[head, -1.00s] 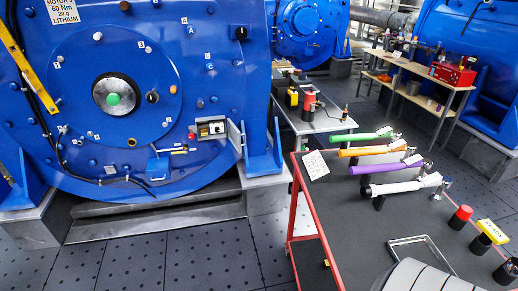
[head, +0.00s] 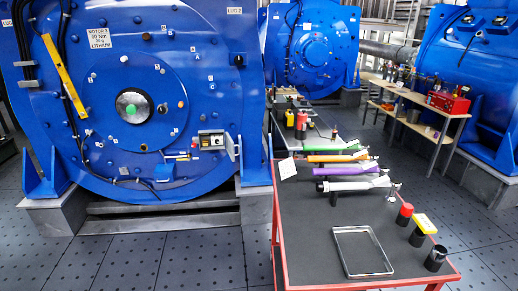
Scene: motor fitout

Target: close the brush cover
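The large blue motor (head: 110,75) fills the left of the head view, with a white label reading MOTOR 1. Low on its right face a small blue flap (head: 164,172) sits below a brass-coloured part and a red-tipped part (head: 183,157); it looks like the brush cover, hanging open, but it is small here. To its right is a grey control box (head: 212,140) whose door (head: 233,145) stands open. Neither of my grippers shows in the view.
A red-framed cart (head: 300,215) stands at the right, holding green, orange, purple and white tools (head: 352,184), an empty metal-rimmed tray (head: 361,251) and several small cylinders along its right side. The tiled floor (head: 165,258) before the motor is clear.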

